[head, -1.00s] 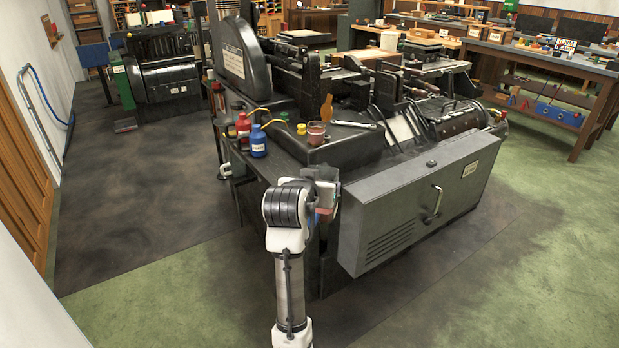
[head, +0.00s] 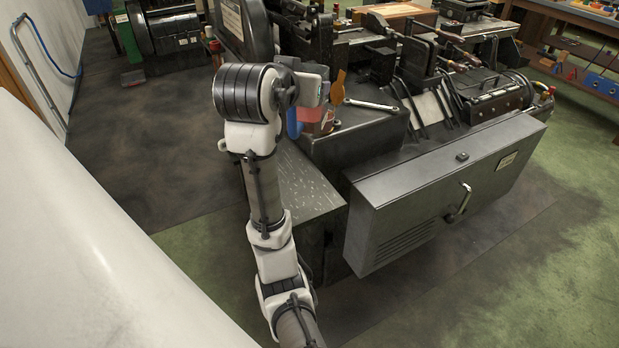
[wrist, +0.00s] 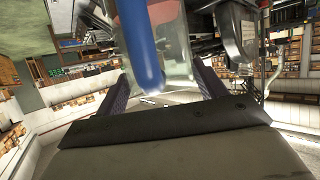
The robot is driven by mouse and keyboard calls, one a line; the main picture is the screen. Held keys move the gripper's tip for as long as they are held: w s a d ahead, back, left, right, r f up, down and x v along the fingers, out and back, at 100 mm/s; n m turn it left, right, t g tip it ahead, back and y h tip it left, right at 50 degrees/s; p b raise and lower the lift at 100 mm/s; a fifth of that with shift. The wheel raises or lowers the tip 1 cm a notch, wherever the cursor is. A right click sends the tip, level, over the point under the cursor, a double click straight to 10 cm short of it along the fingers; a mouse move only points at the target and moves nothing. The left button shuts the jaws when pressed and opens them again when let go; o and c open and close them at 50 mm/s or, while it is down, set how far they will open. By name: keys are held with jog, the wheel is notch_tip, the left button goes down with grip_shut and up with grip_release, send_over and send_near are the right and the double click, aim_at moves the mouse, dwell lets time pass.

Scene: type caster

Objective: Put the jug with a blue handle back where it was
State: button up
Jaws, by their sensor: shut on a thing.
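The jug with the blue handle is clear-walled and hangs in my gripper (head: 306,100). In the head view its blue handle (head: 293,122) faces left, and its body (head: 312,113) is partly covered by my wrist. In the wrist view the handle (wrist: 140,50) runs down the middle, with the clear body (wrist: 180,40) behind it. My gripper's dark fingers (wrist: 163,88) lie on either side of the jug, shut on it. The jug is in front of or above the black machine's raised block (head: 360,135); I cannot tell the gap. The jug's base is hard to make out.
A small cup with reddish contents (head: 328,122), an orange-brown upright piece (head: 338,88) and a wrench (head: 370,104) are close to the jug's right on the block. The lower ledge (head: 305,190) looks bare. A grey cabinet (head: 440,200) juts out at the right.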

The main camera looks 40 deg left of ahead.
notch_tip(320, 180, down, 20)
jog(key=shift+r, duration=0.2)
dwell(0.4)
jog(key=shift+f, duration=0.2)
jog(key=o, duration=1.5)
jog(key=shift+s, duration=0.1)
